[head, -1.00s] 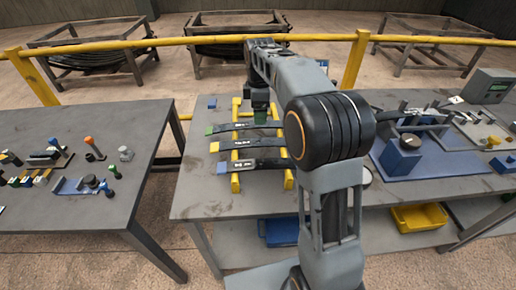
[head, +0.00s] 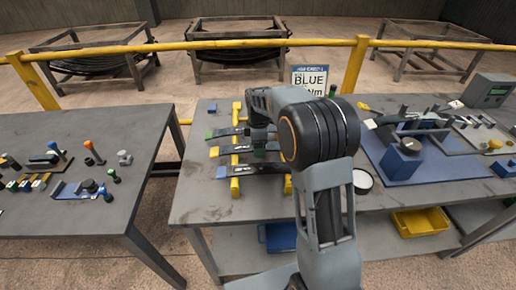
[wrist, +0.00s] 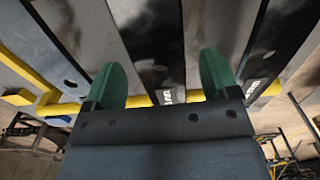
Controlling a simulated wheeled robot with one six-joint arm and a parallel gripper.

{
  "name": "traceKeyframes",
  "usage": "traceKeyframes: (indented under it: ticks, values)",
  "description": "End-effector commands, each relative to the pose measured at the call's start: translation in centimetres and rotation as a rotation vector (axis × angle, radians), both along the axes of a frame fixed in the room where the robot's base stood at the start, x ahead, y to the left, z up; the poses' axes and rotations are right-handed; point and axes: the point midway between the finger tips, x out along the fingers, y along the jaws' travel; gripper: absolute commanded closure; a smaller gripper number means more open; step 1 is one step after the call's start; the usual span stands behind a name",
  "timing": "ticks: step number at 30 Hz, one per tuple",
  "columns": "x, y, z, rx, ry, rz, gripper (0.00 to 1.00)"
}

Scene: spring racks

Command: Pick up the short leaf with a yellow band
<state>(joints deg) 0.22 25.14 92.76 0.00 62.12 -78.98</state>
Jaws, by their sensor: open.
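The leaf with a yellow band (head: 214,152) is the middle one of three dark leaves lying across the yellow rack (head: 235,187), between one with a green band (head: 210,134) and one with a blue band (head: 221,172). My gripper (head: 259,150) is low over the right part of the leaves, partly hidden by my arm in the head view. In the wrist view my gripper (wrist: 163,82) is open, its green fingers on either side of the middle dark leaf (wrist: 155,35), with gaps to it. The coloured bands do not show there.
A blue fixture (head: 402,160) and a grey instrument box (head: 488,88) stand on the right of the bench. A round white-topped item (head: 362,180) is right of my arm. The left table (head: 60,225) holds small parts. A yellow rail (head: 200,43) runs behind.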

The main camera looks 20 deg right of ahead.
Motion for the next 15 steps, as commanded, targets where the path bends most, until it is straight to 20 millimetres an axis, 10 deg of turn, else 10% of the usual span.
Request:
traceKeyframes:
  ticks: [15]
  values:
    - [-0.01,-0.03,-0.92,0.000,-0.001,0.000,0.32]
